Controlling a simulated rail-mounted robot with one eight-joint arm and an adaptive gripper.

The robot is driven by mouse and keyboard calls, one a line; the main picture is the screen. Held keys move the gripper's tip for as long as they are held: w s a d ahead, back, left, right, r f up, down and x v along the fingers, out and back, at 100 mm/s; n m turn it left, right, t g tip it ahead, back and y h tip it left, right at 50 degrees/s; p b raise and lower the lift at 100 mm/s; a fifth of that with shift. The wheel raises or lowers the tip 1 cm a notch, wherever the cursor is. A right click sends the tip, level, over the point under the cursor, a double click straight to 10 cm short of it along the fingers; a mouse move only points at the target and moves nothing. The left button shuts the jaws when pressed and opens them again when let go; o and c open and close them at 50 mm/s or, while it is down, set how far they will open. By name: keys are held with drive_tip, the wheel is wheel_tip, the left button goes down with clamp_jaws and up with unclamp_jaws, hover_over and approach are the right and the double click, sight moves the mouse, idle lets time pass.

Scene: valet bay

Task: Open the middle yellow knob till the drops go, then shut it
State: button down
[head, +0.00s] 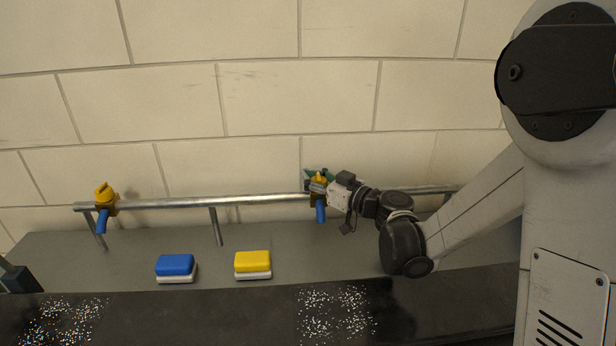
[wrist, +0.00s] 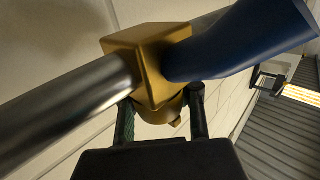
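The middle yellow knob (head: 319,179) sits on a brass valve with a blue spout (head: 320,212) on the metal pipe. My gripper (head: 319,173) is at this knob, its fingertips on either side. In the wrist view, the two dark fingers (wrist: 161,120) stand apart with the knob (wrist: 158,108) between them, below the brass body (wrist: 150,55). Whether they press on it is unclear. The spout (wrist: 235,45) points to the upper right there. White drops (head: 336,313) lie on the dark surface below this valve. No stream shows from the spout.
Another yellow knob (head: 104,191) with a blue spout is at the pipe's left end, with drops (head: 62,318) below. A blue sponge (head: 176,265) and a yellow sponge (head: 253,261) lie on the grey ledge (head: 125,265). My arm hides the pipe's right part.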

drive_tip(key=shift+s+f+t, duration=0.15)
drive_tip(key=shift+t, duration=0.15)
drive_tip(key=shift+d+f+m+t+h+b, duration=0.1)
drive_tip(key=shift+d+m+t+h+b, duration=0.05)
drive_tip(key=shift+m+t+h+b, duration=0.5)
drive_tip(key=shift+w+d+m+t+h+b, duration=0.15)
drive_tip(key=shift+d+m+t+h+b, duration=0.5)
drive_tip(key=shift+m+h, duration=1.55)
drive_tip(key=shift+w+d+m+t+h+b, duration=0.3)
drive_tip(key=shift+m+t+h+b, duration=0.9)
drive_tip(key=shift+h, duration=1.85)
drive_tip(key=shift+w+d+m+t+h+b, duration=0.1)
drive_tip(key=shift+d+m+t+h+b, duration=0.45)
drive_tip(key=shift+m+h, duration=1.8)
drive_tip(key=shift+h, duration=0.45)
